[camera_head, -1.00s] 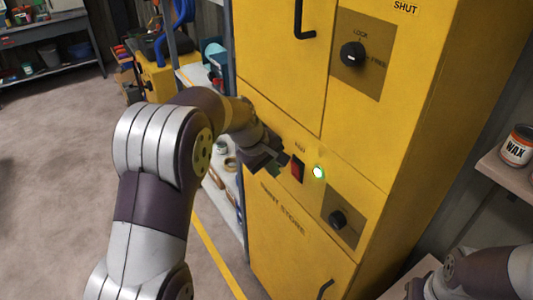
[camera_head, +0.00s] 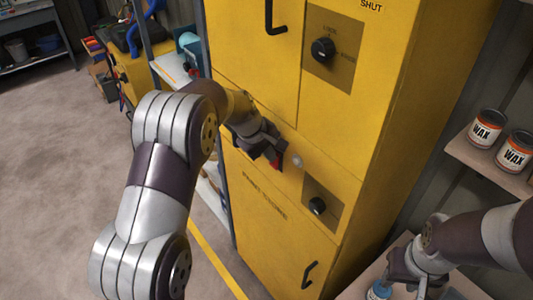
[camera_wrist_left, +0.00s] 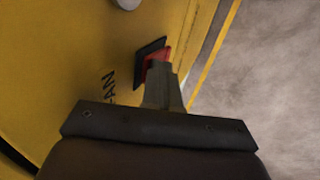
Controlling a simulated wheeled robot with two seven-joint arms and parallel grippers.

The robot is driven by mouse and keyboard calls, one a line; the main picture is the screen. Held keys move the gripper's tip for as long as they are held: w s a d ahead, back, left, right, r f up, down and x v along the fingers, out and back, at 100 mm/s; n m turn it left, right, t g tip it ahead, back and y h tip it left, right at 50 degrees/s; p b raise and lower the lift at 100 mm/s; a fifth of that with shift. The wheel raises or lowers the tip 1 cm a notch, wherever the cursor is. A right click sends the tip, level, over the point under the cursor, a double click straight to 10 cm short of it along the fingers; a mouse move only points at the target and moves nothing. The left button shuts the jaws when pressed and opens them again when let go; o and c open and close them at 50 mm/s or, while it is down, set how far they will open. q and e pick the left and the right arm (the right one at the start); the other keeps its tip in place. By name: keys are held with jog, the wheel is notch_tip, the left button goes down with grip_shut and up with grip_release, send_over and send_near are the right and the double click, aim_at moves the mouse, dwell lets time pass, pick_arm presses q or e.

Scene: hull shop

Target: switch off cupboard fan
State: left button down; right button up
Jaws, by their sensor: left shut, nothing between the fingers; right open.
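The yellow cupboard (camera_head: 265,205) fills the middle of the head view. Its red fan rocker switch (camera_wrist_left: 158,53) sits in a black frame beside partly hidden lettering in the left wrist view; in the head view my gripper mostly covers it. The round indicator lamp (camera_head: 297,161) right of the switch is unlit. My left gripper (camera_wrist_left: 160,68) is shut and empty, its fingertips at the red switch and seemingly touching it; it also shows in the head view (camera_head: 275,158). My right gripper (camera_head: 400,283) is low at the right, by a blue-labelled container (camera_head: 378,290); its fingers are small in the view.
Two dark knobs, the upper (camera_head: 323,50) and the lower (camera_head: 317,206), and black door handles stick out of the cupboard front. Wax tins (camera_head: 514,152) stand on a shelf at right. Open floor (camera_head: 70,170) lies at left.

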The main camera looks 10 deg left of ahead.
jog(key=shift+r+p, duration=0.65)
jog(key=shift+p, duration=0.05)
